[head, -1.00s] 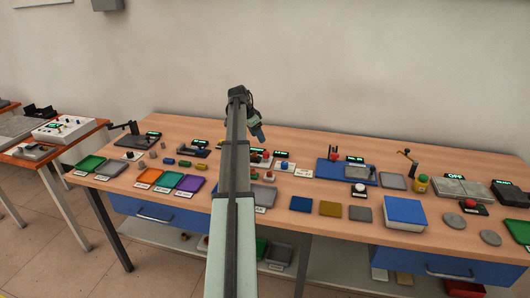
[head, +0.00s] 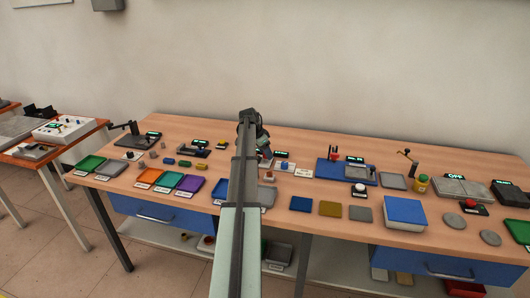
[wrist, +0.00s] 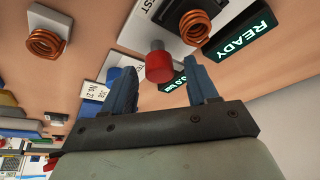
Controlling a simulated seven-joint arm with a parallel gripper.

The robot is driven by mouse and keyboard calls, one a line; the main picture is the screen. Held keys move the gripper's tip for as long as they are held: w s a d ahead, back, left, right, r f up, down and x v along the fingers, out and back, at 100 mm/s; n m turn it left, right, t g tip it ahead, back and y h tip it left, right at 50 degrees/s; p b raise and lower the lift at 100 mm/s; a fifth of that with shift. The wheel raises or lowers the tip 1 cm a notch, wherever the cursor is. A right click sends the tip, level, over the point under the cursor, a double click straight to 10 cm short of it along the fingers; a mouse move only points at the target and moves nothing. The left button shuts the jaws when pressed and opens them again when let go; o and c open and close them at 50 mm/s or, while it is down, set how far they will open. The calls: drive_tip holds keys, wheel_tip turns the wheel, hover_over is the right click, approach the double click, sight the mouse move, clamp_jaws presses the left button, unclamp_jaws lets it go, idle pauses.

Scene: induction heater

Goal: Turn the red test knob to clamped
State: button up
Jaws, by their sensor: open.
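My gripper (wrist: 155,76) is open, with one blue-grey finger on each side of the knob's line. The knob appears just beyond or at the fingertips, and I cannot tell whether either finger touches it. In the head view my gripper (head: 265,152) is low over the middle of the table, and my arm and gripper hide most of that spot. The knob's setting cannot be read.
A copper coil (wrist: 196,27) on a dark block and a green READY display (wrist: 240,32) lie close beside the knob. Another copper coil (wrist: 46,43) stands on a pale base. A blue object (wrist: 113,73) is partly behind one finger. Coloured trays crowd the table (head: 330,232).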

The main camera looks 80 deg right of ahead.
drive_tip(key=c, duration=1)
drive_tip(key=shift+c, duration=0.2)
drive_tip(key=shift+n, duration=0.3)
drive_tip(key=n+t, duration=0.1)
drive_tip(key=n, duration=0.1)
drive_tip(key=shift+s+a+n+h, duration=0.1)
drive_tip(key=shift+a+n+h, duration=0.05)
drive_tip(key=shift+n+h, duration=0.2)
drive_tip(key=n+t, duration=0.1)
drive_tip(key=n, duration=0.1)
drive_tip(key=n+t, duration=0.1)
drive_tip(key=n, duration=0.2)
drive_tip(key=shift+s+h, duration=0.15)
drive_tip(key=shift+h, duration=0.2)
drive_tip(key=n+t, duration=0.1)
drive_tip(key=n, duration=0.4)
drive_tip(key=shift+s+t, duration=0.1)
drive_tip(key=shift+t, duration=0.3)
drive_tip(key=n+t+y, duration=0.1)
drive_tip(key=n, duration=0.3)
drive_tip(key=shift+n, duration=0.25)
drive_tip(key=shift+s+t+y, duration=0.1)
drive_tip(key=shift+t+y, duration=0.2)
